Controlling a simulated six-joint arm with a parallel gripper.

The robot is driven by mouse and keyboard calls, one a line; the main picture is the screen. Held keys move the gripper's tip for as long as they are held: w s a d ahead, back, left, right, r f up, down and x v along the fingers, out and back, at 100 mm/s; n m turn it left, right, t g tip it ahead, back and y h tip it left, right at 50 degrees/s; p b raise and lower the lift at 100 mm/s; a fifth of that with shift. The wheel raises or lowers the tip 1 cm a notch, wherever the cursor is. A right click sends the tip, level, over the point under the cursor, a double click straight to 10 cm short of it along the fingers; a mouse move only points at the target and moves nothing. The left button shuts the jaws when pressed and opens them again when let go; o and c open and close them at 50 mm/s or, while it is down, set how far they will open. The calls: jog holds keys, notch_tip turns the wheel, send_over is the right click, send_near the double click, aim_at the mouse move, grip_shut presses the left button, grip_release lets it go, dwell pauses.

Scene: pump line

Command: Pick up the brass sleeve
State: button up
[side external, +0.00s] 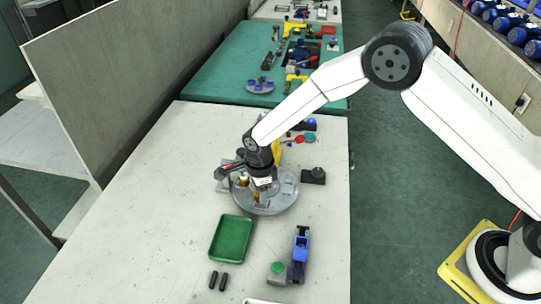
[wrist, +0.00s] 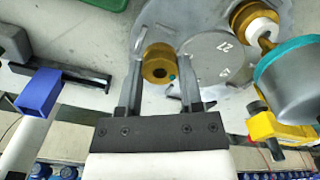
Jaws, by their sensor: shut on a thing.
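The brass sleeve (wrist: 160,63), a short golden ring with a dark hole, sits between the two fingers of my gripper (wrist: 160,80) in the wrist view. The fingers touch it from both sides and are shut on it. In the side view my gripper (side external: 262,184) points down over the round grey plate (side external: 281,205). A small brass piece (side external: 257,198) shows below the fingers there. I cannot tell whether the sleeve rests on the plate or is just clear of it.
Another brass part (wrist: 243,18) with a white piece stands beside a teal-rimmed grey cylinder (wrist: 290,85). A green tray (side external: 231,240), two black cylinders (side external: 213,280) and a blue clamp (side external: 300,250) lie nearer. A dark block (side external: 313,176) is to the right. The bench's left side is clear.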

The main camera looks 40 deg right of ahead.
jog(key=shift+r, duration=1.95)
